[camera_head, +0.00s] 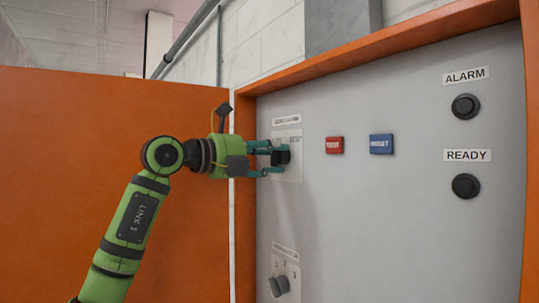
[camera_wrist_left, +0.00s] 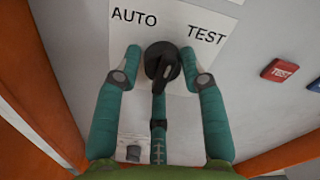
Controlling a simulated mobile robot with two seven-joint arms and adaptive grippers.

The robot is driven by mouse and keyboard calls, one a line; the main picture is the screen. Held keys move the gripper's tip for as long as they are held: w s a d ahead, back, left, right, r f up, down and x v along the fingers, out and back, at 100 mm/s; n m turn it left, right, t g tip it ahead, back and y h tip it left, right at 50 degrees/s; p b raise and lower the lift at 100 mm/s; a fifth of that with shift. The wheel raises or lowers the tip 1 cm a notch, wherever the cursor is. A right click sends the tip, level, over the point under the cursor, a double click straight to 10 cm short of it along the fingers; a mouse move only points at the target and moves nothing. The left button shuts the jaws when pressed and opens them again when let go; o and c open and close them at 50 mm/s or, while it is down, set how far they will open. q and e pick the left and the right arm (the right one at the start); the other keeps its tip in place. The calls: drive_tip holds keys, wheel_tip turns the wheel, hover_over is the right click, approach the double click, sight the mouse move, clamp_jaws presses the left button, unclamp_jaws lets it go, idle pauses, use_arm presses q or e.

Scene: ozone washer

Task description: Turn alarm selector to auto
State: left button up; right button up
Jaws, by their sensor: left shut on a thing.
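The alarm selector (camera_head: 283,156) is a black round knob on a white plate on the grey panel. It also shows in the left wrist view (camera_wrist_left: 164,64), below the printed words AUTO on the left and TEST on the right. Its raised grip leans slightly right of straight up in that view; I cannot tell exactly which mark it points to. My left gripper (camera_head: 277,158) is at the panel, its teal fingers shut on the knob, one each side, with a third finger below in the wrist view. My right gripper is not in view.
Right of the selector are a red button (camera_head: 334,145) and a blue button (camera_head: 381,144). Black round fittings labelled ALARM (camera_head: 465,106) and READY (camera_head: 466,186) sit further right. A lower numbered selector (camera_head: 279,286) is below. An orange door (camera_head: 120,100) stands left of the panel.

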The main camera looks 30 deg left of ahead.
use_arm(q)
drive_tip(key=n, duration=0.2)
drive_tip(key=r+n, duration=0.1)
drive_tip(key=n, duration=0.2)
drive_tip(key=shift+s+a+n, duration=0.1)
drive_tip(key=shift+s+n, duration=0.1)
drive_tip(key=shift+n, duration=0.1)
drive_tip(key=shift+c, duration=0.3)
drive_tip(key=shift+n, duration=2)
drive_tip(key=shift+c, duration=0.2)
drive_tip(key=shift+w, duration=0.1)
drive_tip(key=shift+w+f, duration=0.1)
drive_tip(key=shift+f, duration=0.15)
drive_tip(key=o, duration=1)
drive_tip(key=shift+o, duration=0.8)
drive_tip(key=shift+w+a+f, duration=0.1)
drive_tip(key=shift+a+f, duration=0.05)
drive_tip(key=shift+f, duration=0.05)
drive_tip(key=v, duration=1.2)
drive_tip(key=shift+f, duration=0.1)
